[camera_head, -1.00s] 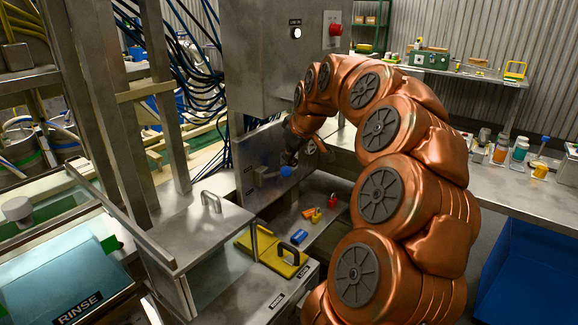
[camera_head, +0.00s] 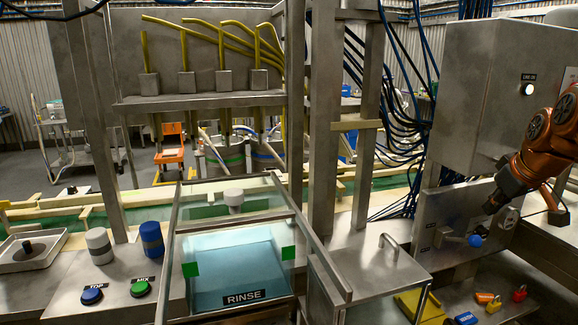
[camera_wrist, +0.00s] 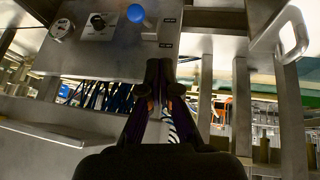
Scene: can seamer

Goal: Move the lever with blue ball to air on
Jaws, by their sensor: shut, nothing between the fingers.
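The blue ball (camera_head: 475,240) sits on the end of a short metal lever (camera_head: 455,239) on a grey steel panel (camera_head: 430,213). The lever lies nearly level, with the ball at its right end in the head view. My gripper (camera_head: 490,207) is just above and right of the ball there, apart from it. In the wrist view the ball (camera_wrist: 136,13) is at the top, beyond the shut, empty fingertips (camera_wrist: 160,65). Two small dark labels (camera_wrist: 168,32) sit beside the lever there; I cannot read them.
A round gauge (camera_wrist: 62,29) and a dark knob (camera_wrist: 98,22) are on the same panel. A control box (camera_head: 485,90) with a lit button stands above. Several coloured padlocks (camera_head: 487,297) lie below. A steel cover with a handle (camera_head: 389,245) is left of the panel.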

